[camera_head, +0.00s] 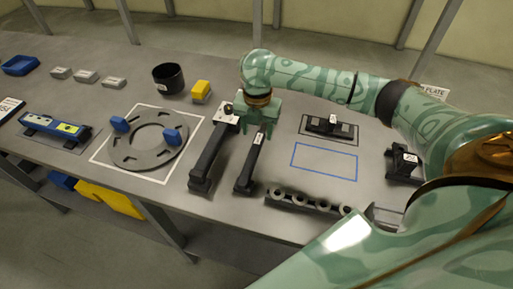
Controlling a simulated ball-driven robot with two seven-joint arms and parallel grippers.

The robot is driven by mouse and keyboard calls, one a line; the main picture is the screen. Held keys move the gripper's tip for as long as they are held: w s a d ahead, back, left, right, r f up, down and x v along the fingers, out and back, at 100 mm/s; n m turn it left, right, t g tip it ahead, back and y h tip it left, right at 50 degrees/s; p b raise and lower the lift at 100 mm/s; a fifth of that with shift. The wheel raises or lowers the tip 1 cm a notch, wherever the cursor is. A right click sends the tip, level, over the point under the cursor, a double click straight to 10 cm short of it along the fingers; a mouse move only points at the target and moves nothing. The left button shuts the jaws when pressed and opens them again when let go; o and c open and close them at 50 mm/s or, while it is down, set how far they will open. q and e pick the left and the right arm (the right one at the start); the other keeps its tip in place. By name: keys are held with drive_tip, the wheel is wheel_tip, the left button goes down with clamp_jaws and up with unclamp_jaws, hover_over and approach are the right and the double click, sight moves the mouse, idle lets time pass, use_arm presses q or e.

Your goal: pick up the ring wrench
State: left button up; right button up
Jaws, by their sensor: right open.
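Two long dark tools lie side by side on the grey table: a left tool (208,163) and a right tool (249,165) with a small white label. I cannot tell for sure which one is the ring wrench. My right gripper (258,121) points down at the far end of the right tool, with its jaws open. It hides that end, and I cannot tell whether the jaws touch or surround it. My left gripper is not in view.
A ring plate (150,157) with blue knobs lies in a white outline. A black cup (168,78) and yellow block (201,91) stand behind. A blue-outlined rectangle (323,172) is empty. A row of round pieces (297,199) lies near the front edge. A black fixture (403,162) stands right.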

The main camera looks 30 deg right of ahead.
sight(258, 141)
wheel_tip(258, 141, down, 6)
drive_tip(key=b, duration=0.2)
drive_tip(key=shift+s+b, duration=0.1)
drive_tip(key=shift+b, duration=0.2)
drive_tip(key=shift+r, duration=0.2)
clamp_jaws()
idle(0.9)
